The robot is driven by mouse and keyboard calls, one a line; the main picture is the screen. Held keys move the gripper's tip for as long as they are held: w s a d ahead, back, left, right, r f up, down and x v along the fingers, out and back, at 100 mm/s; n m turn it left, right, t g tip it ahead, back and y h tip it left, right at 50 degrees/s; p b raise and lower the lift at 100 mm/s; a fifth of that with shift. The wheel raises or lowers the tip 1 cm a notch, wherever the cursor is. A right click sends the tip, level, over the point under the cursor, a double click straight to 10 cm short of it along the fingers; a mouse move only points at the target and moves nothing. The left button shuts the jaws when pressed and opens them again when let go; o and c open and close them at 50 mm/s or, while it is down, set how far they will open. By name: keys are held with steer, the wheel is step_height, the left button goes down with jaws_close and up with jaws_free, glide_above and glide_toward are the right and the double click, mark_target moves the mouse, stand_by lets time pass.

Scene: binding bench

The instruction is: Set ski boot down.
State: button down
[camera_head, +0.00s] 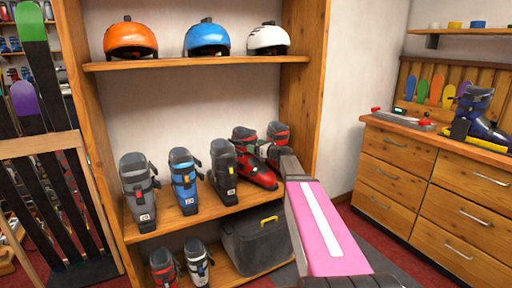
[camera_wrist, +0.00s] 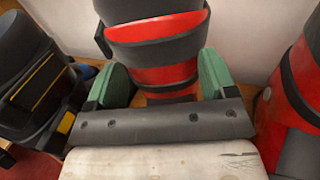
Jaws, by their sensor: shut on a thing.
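My gripper (camera_wrist: 160,85) is shut on a red and black ski boot (camera_wrist: 155,45) in the wrist view, with a green fingertip on each side of its shaft. The boot looks upright; its sole is hidden behind my gripper, so I cannot tell whether it touches the shelf. In the head view two red and black boots stand close together at the right of the middle shelf, one in front (camera_head: 258,172) and one behind (camera_head: 278,132). I cannot tell for sure which is held.
A dark grey boot (camera_head: 223,165) with a yellow mark stands left of the red boots; it is close by in the wrist view (camera_wrist: 35,85). Blue (camera_head: 184,180) and grey (camera_head: 138,190) boots stand further left. Another red boot (camera_wrist: 295,100) is close on the wrist view's right.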

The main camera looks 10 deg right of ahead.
steer(key=shift+f, duration=0.2)
jaws_free()
steer(key=shift+f, duration=0.1)
steer(key=v, duration=1.1)
steer(key=s+a+f+n+g+h, duration=0.3)
steer(key=s+a+f+n+g, duration=0.6)
steer(key=s+f+n, duration=0.5)
steer(key=s+f+n+g+h, duration=0.4)
steer(key=s+f+n+h, duration=0.4)
steer(key=s+f+n, duration=0.3)
steer(key=shift+s+d+n+g, duration=0.2)
steer(key=shift+s+n+g, duration=0.1)
steer(key=shift+s+n, duration=0.85)
